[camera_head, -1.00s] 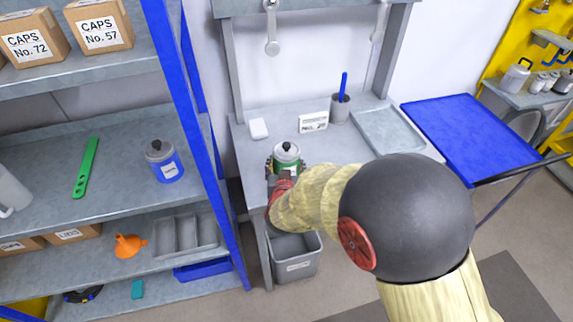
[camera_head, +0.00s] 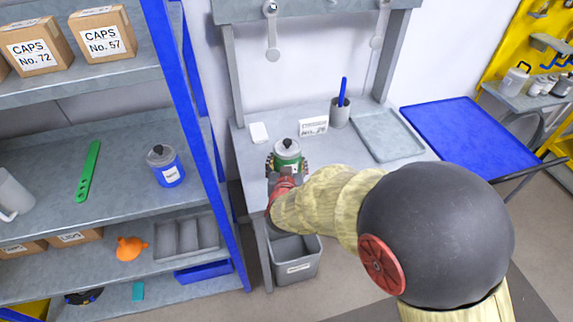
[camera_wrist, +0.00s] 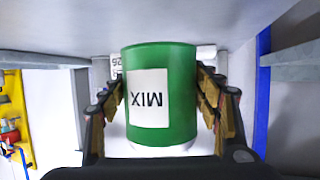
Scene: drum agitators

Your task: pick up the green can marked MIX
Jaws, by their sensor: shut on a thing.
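The green can (camera_wrist: 178,95) fills the middle of the wrist view, with its white MIX label upside down in that picture. My gripper (camera_wrist: 160,100) has one finger on each side of the can and is shut on it. In the head view the green can (camera_head: 288,158), with a grey lid and dark knob, is upright over the front left part of the grey workbench (camera_head: 255,152). My gripper (camera_head: 287,165) reaches it from the front and hides its lower part. I cannot tell whether the can's base touches the bench.
A blue can (camera_head: 166,170) stands on the shelf at left, beyond a blue post (camera_head: 190,110). A white block (camera_head: 259,132), a sign (camera_head: 313,127), a cup (camera_head: 340,112) and a tray (camera_head: 388,136) sit on the bench. A grey bin (camera_head: 296,262) stands below.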

